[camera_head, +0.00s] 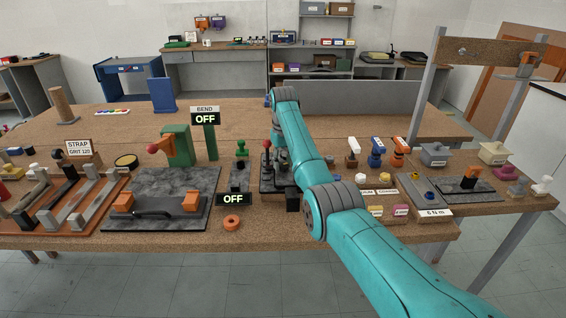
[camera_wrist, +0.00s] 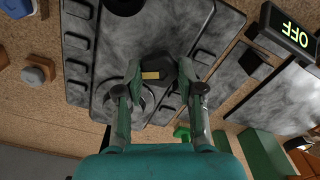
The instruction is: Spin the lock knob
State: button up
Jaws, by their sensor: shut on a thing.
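The lock knob (camera_wrist: 157,66) is a dark faceted knob with a brass-coloured mark, standing on a dark grey mottled panel (camera_wrist: 218,32) in the wrist view. My gripper (camera_wrist: 159,82) is shut on the knob, with one finger on each side of it. A round grey disc shows below the knob, partly covered by the fingers. In the head view, my gripper (camera_head: 282,160) points down over the dark panel (camera_head: 267,186) at the middle of the bench. My arm and gripper hide the knob there.
A red-topped lever (camera_head: 267,146) stands close to my gripper's left. A green-knobbed device (camera_head: 241,150) with an OFF sign (camera_head: 234,199) is farther left. An orange ring (camera_head: 232,223) lies near the front edge. Several coloured knobs and blocks crowd the bench's right side.

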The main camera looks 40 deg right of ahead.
aim_at(283, 164)
jog(key=n, duration=0.8)
jog(key=shift+n, duration=0.3)
dwell(0.3)
jog(key=o, duration=1.1)
jog(key=shift+o, duration=0.2)
jog(key=shift+r, duration=0.1)
jog(key=shift+r, duration=3.65)
